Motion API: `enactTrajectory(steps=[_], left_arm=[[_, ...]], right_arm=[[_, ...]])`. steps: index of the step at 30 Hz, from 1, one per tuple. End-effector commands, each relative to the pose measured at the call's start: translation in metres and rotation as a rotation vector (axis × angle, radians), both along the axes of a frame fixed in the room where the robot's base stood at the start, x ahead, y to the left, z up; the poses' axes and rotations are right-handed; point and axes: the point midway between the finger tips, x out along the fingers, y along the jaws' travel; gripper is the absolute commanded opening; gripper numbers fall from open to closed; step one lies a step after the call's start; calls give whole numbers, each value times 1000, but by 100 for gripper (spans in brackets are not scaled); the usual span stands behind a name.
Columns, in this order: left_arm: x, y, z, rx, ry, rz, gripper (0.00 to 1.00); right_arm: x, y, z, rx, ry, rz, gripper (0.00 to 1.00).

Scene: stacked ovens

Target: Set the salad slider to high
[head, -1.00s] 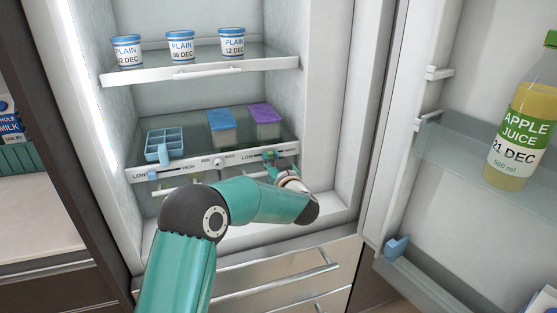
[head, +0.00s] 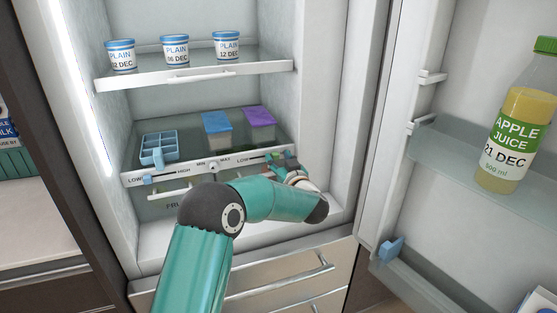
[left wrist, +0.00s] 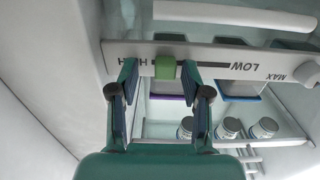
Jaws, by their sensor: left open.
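A slider strip (left wrist: 210,58) runs along the front of the lower fridge shelf. Its green knob (left wrist: 165,67) sits close to the HIGH lettering in the left wrist view, where the scene appears upside down. My left gripper (left wrist: 160,72) is open, with its fingers on either side of the knob. I cannot tell whether either finger touches it. In the head view my left gripper (head: 283,160) is at the right slider, and my arm hides part of the strip's underside. No salad label is readable. My right gripper is not in view.
A second slider with a blue knob (head: 149,180) is at the left, near LOW, with a round MIN–MAX dial (head: 213,166) between. Tubs and a blue tray (head: 158,147) stand on the shelf. The open door with apple juice (head: 513,128) is at right.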

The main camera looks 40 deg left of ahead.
Motion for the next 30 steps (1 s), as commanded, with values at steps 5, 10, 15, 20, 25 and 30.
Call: enactTrajectory(steps=[5, 10, 15, 20, 25, 30], left_arm=[[-1, -1, -1, 0, 1, 1, 48], [-9, -15, 0, -2, 1, -1, 48], [-25, -42, 0, -2, 1, -2, 48], [-42, -70, -1, 0, 1, -3, 48], [-56, -91, -1, 0, 0, -1, 48], [-62, -101, -1, 0, 0, 1, 48]], right_arm=[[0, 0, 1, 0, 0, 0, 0], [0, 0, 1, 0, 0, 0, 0], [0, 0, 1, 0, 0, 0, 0], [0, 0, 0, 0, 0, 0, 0], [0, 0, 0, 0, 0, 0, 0], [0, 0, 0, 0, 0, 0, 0]])
